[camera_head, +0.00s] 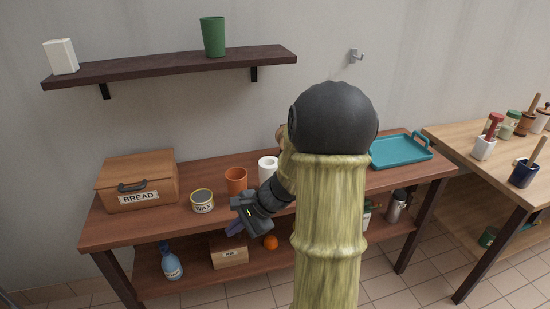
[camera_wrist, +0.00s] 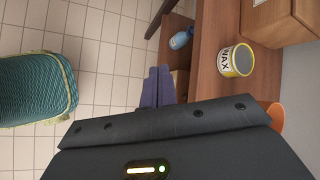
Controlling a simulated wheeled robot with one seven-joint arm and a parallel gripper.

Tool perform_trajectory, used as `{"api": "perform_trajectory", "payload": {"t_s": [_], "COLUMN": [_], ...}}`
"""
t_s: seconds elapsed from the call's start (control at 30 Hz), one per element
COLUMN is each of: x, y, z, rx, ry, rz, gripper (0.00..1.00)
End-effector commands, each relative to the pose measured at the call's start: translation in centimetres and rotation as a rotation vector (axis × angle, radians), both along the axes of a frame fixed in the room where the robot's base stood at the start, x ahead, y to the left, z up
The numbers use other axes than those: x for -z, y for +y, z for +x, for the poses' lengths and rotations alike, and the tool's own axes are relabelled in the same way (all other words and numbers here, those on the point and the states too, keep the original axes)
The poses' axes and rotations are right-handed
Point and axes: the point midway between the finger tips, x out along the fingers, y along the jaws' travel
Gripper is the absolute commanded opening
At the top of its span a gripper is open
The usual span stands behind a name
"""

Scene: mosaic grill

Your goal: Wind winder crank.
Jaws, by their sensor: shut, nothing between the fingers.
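I cannot make out a winder or a crank in either view; my own arm covers the middle of the table in the head view. My gripper (camera_head: 234,230) is at the table's front edge, left of my arm, pointing down and to the left. In the wrist view its two dark purple fingers (camera_wrist: 158,84) lie together with nothing between them. It touches no object that I can see.
The wooden table (camera_head: 120,226) bears a bread box (camera_head: 137,181), a wax tin (camera_head: 203,202), an orange cup (camera_head: 236,181), a white roll (camera_head: 268,167) and a teal tray (camera_head: 400,151). Below are a blue bottle (camera_head: 171,263) and a small box (camera_head: 229,253). Another table (camera_head: 440,134) stands right.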

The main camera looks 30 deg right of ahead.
Motion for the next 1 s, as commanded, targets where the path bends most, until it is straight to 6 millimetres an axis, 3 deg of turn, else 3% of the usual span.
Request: {"api": "perform_trajectory", "payload": {"t_s": [0.03,0.1,0.3,0.43,0.67,1.0], "x": [0.2,0.6,0.8,0.3,-0.5,-0.5], "y": [1.9,3.4,5.8,6.7,7.7,7.7], "z": [-1.5,-3.5,-8.2,-10.2,-11.5,-11.6], "rx": [-0.116,-0.268,-0.698,-0.966,-1.249,-1.272], "ry": [0.011,0.021,-0.020,-0.098,-0.222,-0.232], "rz": [-0.086,-0.203,-0.531,-0.725,-0.916,-0.931], "gripper": [0.00,0.00,0.00,0.00,0.00,0.00]}}
